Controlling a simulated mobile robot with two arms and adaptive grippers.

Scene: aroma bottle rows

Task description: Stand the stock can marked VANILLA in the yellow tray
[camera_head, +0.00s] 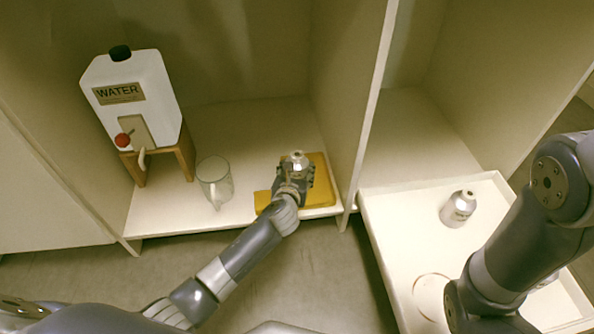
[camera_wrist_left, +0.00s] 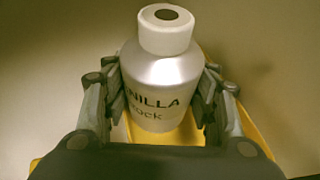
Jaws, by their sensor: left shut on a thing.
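My left gripper (camera_head: 293,181) is shut on a silver-white can, the VANILLA stock can (camera_head: 297,160). My right gripper is not clearly in view.
A white water container (camera_head: 135,95) with a red tap stands on a wooden stand at the left. A clear jug (camera_head: 214,180) stands left of the tray. Another silver can (camera_head: 458,208) stands in a white tray (camera_head: 385,235) at the right. An upright divider (camera_head: 372,100) separates the compartments.

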